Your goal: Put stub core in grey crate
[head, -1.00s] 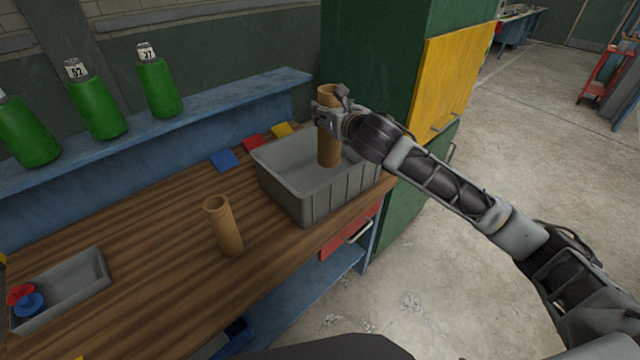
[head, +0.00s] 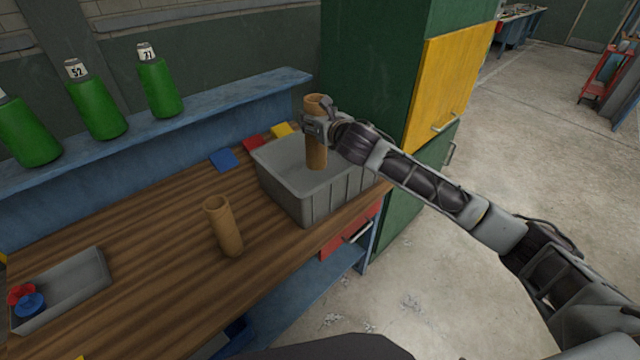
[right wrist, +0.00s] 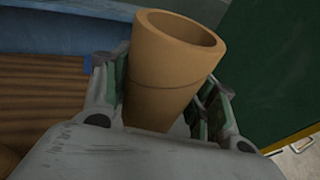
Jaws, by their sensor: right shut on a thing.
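A tan, hollow tube-shaped core (head: 316,153) is upright in my right gripper (head: 318,124), which is shut on it. Its lower end is over or inside the grey crate (head: 308,205); I cannot tell whether it touches the crate floor. In the right wrist view, the held core (right wrist: 170,75) stands between the two fingers (right wrist: 165,105), with its open top showing. A second tan core (head: 226,230) stands upright on the bench, left of the crate. My left gripper is not in view.
Blue, red and yellow cards lie behind the crate. Green bottles (head: 95,105) stand on a blue shelf (head: 200,108). A small grey tray (head: 85,285) with red and blue pieces is at the left. A green cabinet (head: 370,70) stands close behind the crate. Bare bench (head: 150,225) lies between.

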